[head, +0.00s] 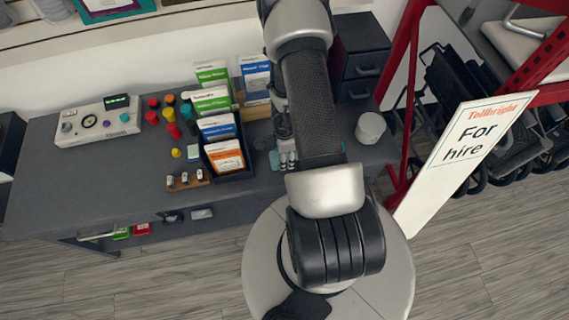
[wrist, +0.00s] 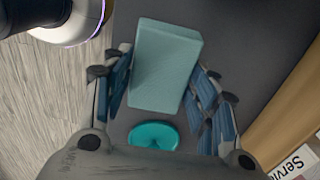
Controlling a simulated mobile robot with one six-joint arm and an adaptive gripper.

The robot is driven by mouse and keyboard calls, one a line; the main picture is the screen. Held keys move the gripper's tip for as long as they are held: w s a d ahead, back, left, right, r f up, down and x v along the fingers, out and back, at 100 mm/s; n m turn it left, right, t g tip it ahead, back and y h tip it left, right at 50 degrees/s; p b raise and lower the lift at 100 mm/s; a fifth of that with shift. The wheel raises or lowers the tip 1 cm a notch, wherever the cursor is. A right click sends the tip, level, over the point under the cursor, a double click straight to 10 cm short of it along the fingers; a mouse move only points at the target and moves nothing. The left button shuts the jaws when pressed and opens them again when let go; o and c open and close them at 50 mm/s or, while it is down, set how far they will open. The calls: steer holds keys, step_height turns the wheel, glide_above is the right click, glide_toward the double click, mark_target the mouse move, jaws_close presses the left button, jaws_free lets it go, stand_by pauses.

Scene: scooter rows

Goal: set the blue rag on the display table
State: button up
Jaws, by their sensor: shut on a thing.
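A pale blue-teal folded slab, which I take as the blue rag (wrist: 165,65), sits between the fingers of my gripper (wrist: 164,85) in the wrist view. My gripper is shut on it. A dark grey surface lies beneath it; I cannot tell whether the rag touches it. In the head view the dark grey table (head: 95,185) is the likely display table. My gripper (head: 288,160) is over its right part, mostly hidden by my arm. A small teal patch shows just left of the fingertips there.
A teal round thing (wrist: 153,135) lies below the rag in the wrist view. A card rack (head: 228,160), coloured knobs (head: 172,115) and a control box (head: 97,122) stand left of my arm. A white cup (head: 370,128) and dark drawers (head: 360,60) stand right.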

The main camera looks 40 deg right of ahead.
steer(key=shift+f+b, duration=2.2)
steer(key=shift+f, duration=0.05)
steer(key=shift+c, duration=0.3)
steer(key=shift+r, duration=0.1)
steer(key=o, duration=1.1)
steer(key=shift+r, duration=0.1)
step_height(320, 180, up, 12)
steer(key=p, duration=1.2)
steer(key=shift+s, duration=0.1)
